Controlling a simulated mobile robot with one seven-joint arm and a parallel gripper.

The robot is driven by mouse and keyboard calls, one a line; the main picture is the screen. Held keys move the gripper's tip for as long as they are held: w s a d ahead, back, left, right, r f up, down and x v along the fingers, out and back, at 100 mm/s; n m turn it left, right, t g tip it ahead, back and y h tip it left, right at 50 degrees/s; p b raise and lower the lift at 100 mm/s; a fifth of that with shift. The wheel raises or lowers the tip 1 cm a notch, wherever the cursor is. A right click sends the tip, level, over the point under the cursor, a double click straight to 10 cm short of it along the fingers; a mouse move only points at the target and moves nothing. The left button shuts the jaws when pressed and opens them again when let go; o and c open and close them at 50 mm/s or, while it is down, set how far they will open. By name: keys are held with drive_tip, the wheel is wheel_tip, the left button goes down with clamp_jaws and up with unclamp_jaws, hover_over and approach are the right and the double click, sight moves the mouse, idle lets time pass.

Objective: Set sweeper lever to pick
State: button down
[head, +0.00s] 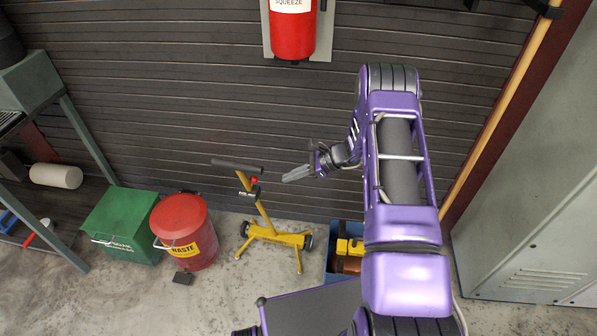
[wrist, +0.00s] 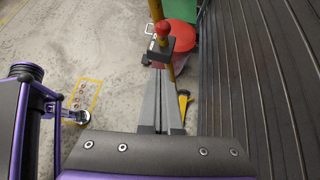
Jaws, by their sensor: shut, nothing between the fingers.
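The yellow sweeper (head: 264,217) stands upright on the floor near the slatted wall, with a black T-handle (head: 237,166) on its slanted post. A small red knob (head: 254,180) sits on the post just below the handle, above a black bracket. In the wrist view the red knob (wrist: 163,28) and black bracket (wrist: 160,48) are just past my fingertips. I cannot read the lever's setting or any label. My gripper (head: 285,179) is shut and empty, to the right of the knob and pointing left at it, with a gap between in the head view.
A red waste can (head: 184,226) and a green bin (head: 120,223) stand left of the sweeper. A blue crate (head: 330,262) with yellow and orange contents is to its right. The slatted wall (wrist: 245,60) runs close along my gripper's right in the wrist view.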

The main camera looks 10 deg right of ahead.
sight(252, 182)
drive_tip(key=w+a+f, duration=0.1)
drive_tip(key=w+a, duration=0.1)
drive_tip(key=a, duration=0.4)
drive_tip(key=shift+a+f, duration=0.2)
drive_tip(key=shift+a, duration=0.2)
drive_tip(key=a+h, duration=0.1)
drive_tip(key=w+r+g+h, duration=0.1)
drive_tip(key=a+r+p, duration=0.1)
drive_tip(key=shift+w+a+h, duration=0.25)
drive_tip(key=shift+a+h, duration=0.1)
drive_tip(key=shift+h, duration=0.05)
drive_tip(key=shift+r, duration=0.2)
